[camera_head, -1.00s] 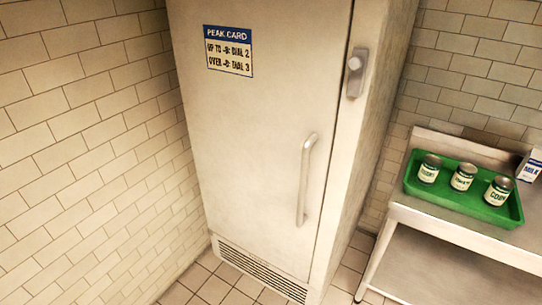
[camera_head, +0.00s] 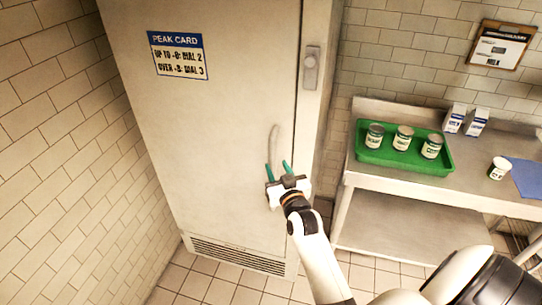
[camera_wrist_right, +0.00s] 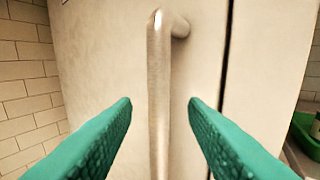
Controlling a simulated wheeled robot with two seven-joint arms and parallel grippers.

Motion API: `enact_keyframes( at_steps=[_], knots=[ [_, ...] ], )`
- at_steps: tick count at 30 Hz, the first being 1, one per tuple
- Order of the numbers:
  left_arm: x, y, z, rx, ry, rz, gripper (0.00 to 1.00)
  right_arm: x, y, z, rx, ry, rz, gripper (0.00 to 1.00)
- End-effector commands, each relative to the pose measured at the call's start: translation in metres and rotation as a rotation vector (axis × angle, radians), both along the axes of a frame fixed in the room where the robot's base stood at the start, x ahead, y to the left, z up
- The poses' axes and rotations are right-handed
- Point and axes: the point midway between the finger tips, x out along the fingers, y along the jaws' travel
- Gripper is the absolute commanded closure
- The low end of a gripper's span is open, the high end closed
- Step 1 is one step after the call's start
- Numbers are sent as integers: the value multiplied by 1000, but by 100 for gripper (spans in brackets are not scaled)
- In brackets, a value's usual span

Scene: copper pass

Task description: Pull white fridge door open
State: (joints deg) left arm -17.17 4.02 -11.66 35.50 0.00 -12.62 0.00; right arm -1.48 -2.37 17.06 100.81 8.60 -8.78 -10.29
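The white fridge door (camera_head: 215,120) is shut, with a sign reading "PEAK CARD" (camera_head: 177,55) on its upper part. Its vertical bar handle (camera_head: 273,146) is near the door's right edge. In the right wrist view the handle (camera_wrist_right: 159,90) runs upright between the two green fingers. My right gripper (camera_head: 278,167) is open at the handle's lower part, one finger on each side. The fingers (camera_wrist_right: 160,102) stand clear of the bar in the wrist view. The handle's lower end is hidden by the gripper. My left gripper is not in view.
A latch (camera_head: 312,68) sits on the fridge's right side edge. A steel table (camera_head: 470,190) to the right bears a green tray (camera_head: 400,163) with cans, cartons (camera_head: 465,118) and a lone can (camera_head: 499,168). A tiled wall is close on the left. Floor is clear before the fridge.

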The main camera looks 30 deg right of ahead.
Motion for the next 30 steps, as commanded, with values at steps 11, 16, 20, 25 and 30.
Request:
enact_keyframes(
  at_steps=[11,16,20,25,30],
  knots=[
    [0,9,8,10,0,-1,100,49,-14,0,-1,1,0,60],
    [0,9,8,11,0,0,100,53,-15,0,-1,1,0,60],
    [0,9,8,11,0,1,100,53,-15,-1,-1,1,0,60],
    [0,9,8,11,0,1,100,52,-15,-1,-1,1,0,82],
    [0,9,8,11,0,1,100,52,-15,-1,-1,1,0,100]
  ],
)
